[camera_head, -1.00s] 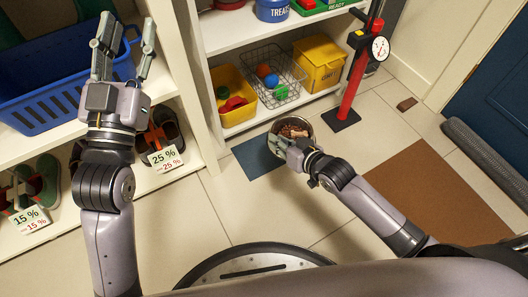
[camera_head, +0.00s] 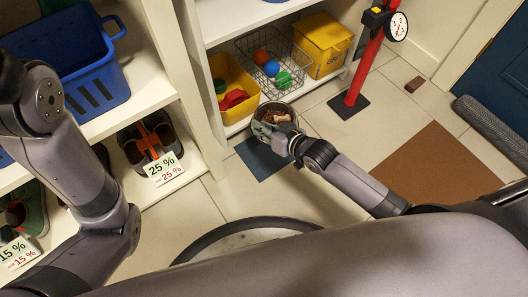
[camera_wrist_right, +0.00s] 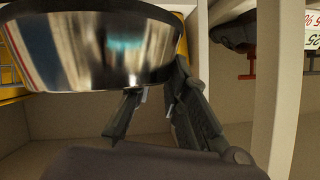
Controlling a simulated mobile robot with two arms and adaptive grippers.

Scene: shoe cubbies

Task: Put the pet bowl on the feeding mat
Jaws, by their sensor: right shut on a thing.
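The metal pet bowl (camera_head: 268,107), filled with brown food, is near the cubby front in the head view. My right gripper (camera_head: 275,130) is shut on its near side; its fingers (camera_wrist_right: 155,108) also show against the shiny bowl (camera_wrist_right: 100,45) in the right wrist view. A dark blue mat (camera_head: 259,160), which looks like the feeding mat, lies flat on the floor by the cubby, partly covered by the bowl and gripper. I cannot tell whether the bowl touches it. My left gripper is out of view.
A yellow bin (camera_head: 232,88), a wire basket (camera_head: 283,82) and a yellow box (camera_head: 321,45) stand on the low shelf behind the bowl. A red post (camera_head: 369,62) stands to the right. A brown mat (camera_head: 437,170) lies on open tiled floor.

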